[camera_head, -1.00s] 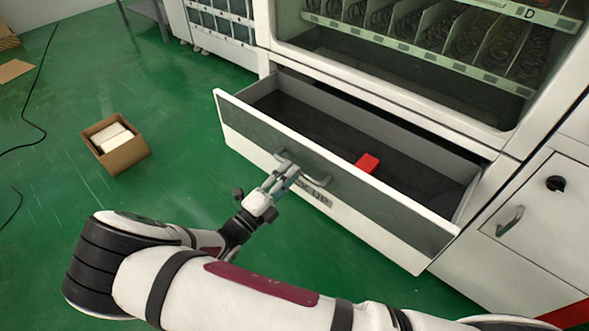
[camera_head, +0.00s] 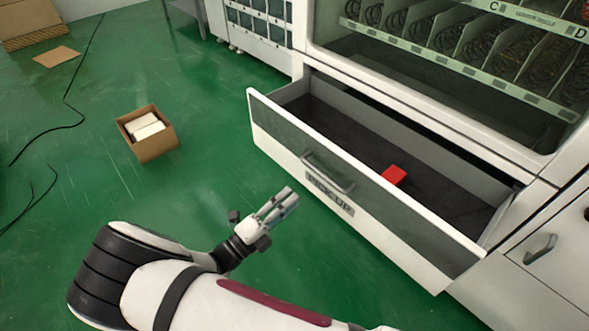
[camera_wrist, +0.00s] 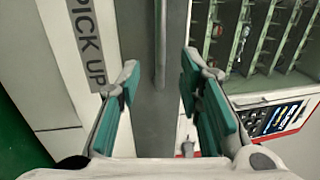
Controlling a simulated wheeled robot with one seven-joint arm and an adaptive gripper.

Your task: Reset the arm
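My gripper (camera_head: 281,206) is in front of the drawer, apart from its handle, above the green floor. In the wrist view my gripper (camera_wrist: 158,85) is open, with its two teal-padded fingers spread and nothing between them. The pick-up drawer (camera_head: 270,122) of the vending machine is pulled out. Its handle (camera_head: 328,174) is free, and the handle bar (camera_wrist: 160,45) also shows beyond the fingers in the wrist view. A red box (camera_head: 393,175) lies on the dark drawer floor.
The vending machine (camera_head: 440,110) stands behind the drawer, with coil shelves above. An open cardboard box (camera_head: 152,152) with white items stands on the floor at left. Black cables (camera_head: 50,128) lie farther left. A white cabinet (camera_head: 560,255) is at right. Green floor between is clear.

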